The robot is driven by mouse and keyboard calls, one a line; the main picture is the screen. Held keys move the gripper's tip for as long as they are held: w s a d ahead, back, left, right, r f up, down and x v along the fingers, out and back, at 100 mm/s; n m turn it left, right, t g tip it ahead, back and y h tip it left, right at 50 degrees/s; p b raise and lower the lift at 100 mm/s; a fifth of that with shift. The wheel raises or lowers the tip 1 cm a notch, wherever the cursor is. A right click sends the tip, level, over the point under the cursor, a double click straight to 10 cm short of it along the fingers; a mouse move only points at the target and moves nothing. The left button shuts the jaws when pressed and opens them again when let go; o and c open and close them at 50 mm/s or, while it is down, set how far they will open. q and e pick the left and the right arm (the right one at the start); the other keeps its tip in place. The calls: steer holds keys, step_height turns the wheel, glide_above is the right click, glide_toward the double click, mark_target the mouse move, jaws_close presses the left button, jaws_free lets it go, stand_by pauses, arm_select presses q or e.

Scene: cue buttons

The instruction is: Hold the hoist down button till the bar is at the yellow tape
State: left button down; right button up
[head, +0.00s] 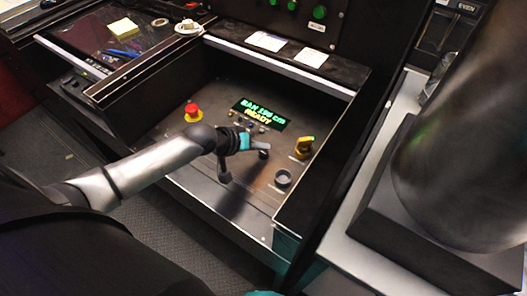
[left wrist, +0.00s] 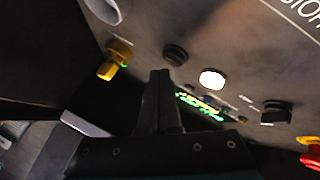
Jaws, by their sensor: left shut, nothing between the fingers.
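My left gripper (head: 264,149) is shut and empty over the control panel (head: 190,152). In the left wrist view its closed fingertips (left wrist: 160,74) are just beside a black round button (left wrist: 175,54); I cannot tell if they touch it. A lit white button (left wrist: 212,79) and another black button (left wrist: 276,112) are to the right. Their labels are not readable, so I cannot tell which one is hoist down. The green display (head: 259,113) seems to read "BAR 196 cm READY". The bar and the yellow tape are not visible. My right gripper is not in view.
A red mushroom button (head: 193,112) stands left of the display. A yellow selector knob (head: 304,146) and a grey round cup-like fitting (head: 283,179) are at right. Raised dark walls edge the panel. Yellow notes (head: 123,28) lie on the left desk.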

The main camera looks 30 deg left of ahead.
arm_select(q)
steer(key=shift+f, duration=0.15)
stand_by(0.7)
steer(key=shift+f, duration=0.3)
